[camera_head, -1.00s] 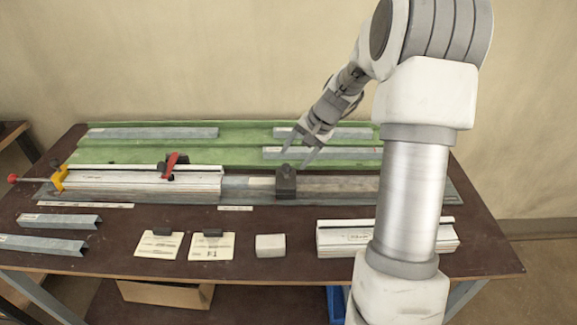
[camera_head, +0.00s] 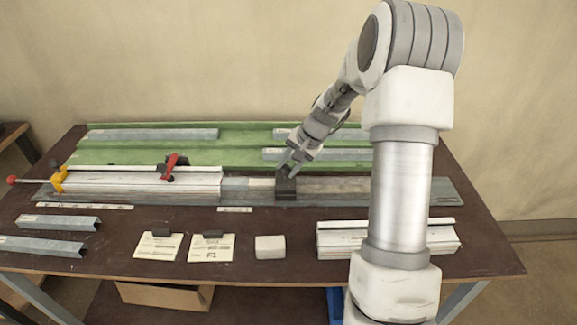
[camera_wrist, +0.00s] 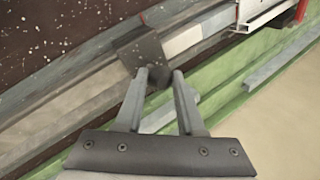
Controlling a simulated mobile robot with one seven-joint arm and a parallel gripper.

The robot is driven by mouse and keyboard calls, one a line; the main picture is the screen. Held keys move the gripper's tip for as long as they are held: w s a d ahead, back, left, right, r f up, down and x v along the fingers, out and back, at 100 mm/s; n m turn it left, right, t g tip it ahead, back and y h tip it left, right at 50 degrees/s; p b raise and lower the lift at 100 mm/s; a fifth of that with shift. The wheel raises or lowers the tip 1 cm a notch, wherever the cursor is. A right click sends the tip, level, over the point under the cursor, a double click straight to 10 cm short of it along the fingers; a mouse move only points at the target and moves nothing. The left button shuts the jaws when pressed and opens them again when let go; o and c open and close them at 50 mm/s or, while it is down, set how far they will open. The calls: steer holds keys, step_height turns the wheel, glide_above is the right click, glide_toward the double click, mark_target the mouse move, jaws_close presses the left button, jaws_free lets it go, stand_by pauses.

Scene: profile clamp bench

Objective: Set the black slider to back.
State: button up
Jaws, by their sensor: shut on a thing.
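The black slider (camera_head: 285,189) is a dark block sitting across the grey rail (camera_head: 340,187), just right of the pale strip in the middle of the bench. In the wrist view the slider (camera_wrist: 146,55) is a dark plate on the rail. My gripper (camera_head: 288,168) reaches down to the slider from behind and above.
A white profile (camera_head: 145,182) with a red clamp (camera_head: 170,167) lies left on the rail, a yellow stop (camera_head: 59,177) at its end. A green tray (camera_head: 235,150) with grey profiles lies behind. Cards (camera_head: 211,247), a pale block (camera_head: 270,247) and white profiles (camera_head: 385,238) lie in front.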

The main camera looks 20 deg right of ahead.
jaws_close()
stand_by(0.9)
